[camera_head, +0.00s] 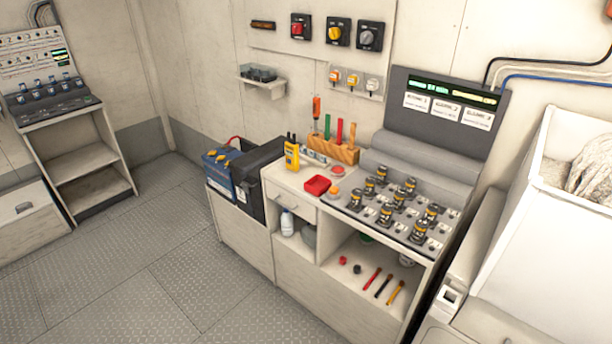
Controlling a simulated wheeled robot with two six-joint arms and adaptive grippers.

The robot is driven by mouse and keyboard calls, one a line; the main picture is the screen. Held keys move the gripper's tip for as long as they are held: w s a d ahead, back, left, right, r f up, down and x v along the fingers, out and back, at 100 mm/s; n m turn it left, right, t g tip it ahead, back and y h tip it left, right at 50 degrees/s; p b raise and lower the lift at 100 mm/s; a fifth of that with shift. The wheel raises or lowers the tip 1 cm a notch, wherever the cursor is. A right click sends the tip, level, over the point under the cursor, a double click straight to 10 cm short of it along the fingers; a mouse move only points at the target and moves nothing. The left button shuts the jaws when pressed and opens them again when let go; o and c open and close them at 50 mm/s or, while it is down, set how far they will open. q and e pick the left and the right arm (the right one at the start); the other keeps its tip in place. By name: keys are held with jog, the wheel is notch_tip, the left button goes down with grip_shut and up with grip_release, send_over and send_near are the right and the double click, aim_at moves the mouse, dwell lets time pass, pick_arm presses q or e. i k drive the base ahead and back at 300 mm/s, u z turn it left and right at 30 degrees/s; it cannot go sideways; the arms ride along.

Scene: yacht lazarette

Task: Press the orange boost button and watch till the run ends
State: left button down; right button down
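A small round orange-red button-like piece (338,171) sits on the bench top, behind a red box (317,185). A second small reddish round piece (333,191) is just right of the red box. I cannot tell which of them is the boost button, or whether either is pressed. A dark panel (398,108) at the back of the bench has a lit display (430,86) with green and yellow text, too small to read. Neither of my grippers is in view.
Several black-and-yellow cylinders (386,213) stand on the bench's right part. A yellow handheld meter (291,155) and a wooden tool rack (340,150) stand at its left. Wall switches (335,33) hang above. The floor (140,270) is clear at left. A white bin (540,250) is at right.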

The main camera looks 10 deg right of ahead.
aim_at(334, 190)
jog(key=z, duration=0.3)
jog(key=i, duration=0.8)
jog(key=z, duration=1.15)
jog(key=i, duration=0.3)
jog(key=z, duration=0.25)
